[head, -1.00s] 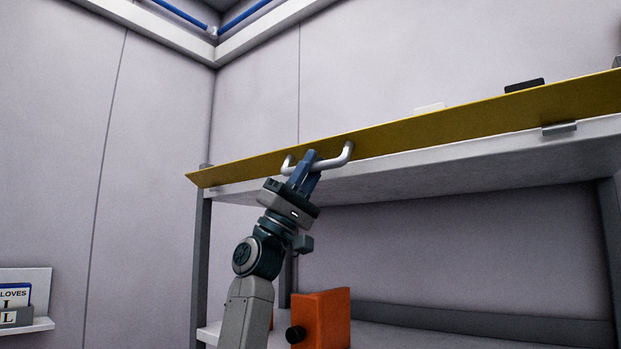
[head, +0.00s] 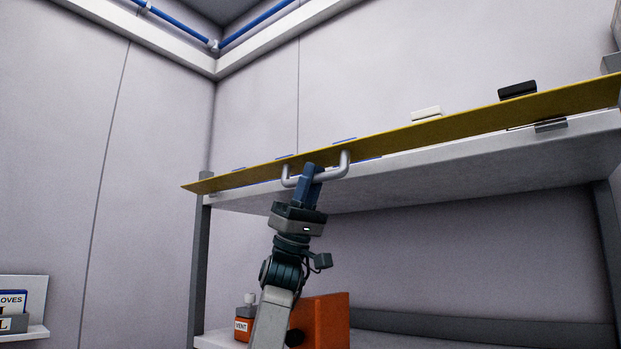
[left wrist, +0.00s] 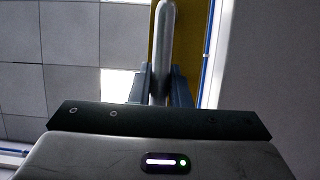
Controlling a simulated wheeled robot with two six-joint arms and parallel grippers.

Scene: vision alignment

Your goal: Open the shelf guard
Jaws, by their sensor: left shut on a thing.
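The shelf guard (head: 430,134) is a long yellow panel along the front edge of the upper shelf (head: 450,172) in the head view. It is tilted outward, seen nearly edge-on. A silver U-shaped handle (head: 345,166) is fixed to it left of the middle. My left gripper (head: 308,178) is shut on the handle's bar. In the left wrist view the handle (left wrist: 165,40) runs between the two blue fingers (left wrist: 160,86), with a strip of the yellow guard (left wrist: 190,40) behind it. My right gripper is not in view.
Above the guard, a white block (head: 426,113) and a black block (head: 517,90) show on the upper shelf. Below, an orange box (head: 325,318) and a small bottle labelled VENT (head: 243,322) stand near my left arm. A grey post (head: 201,265) supports the shelf's left end.

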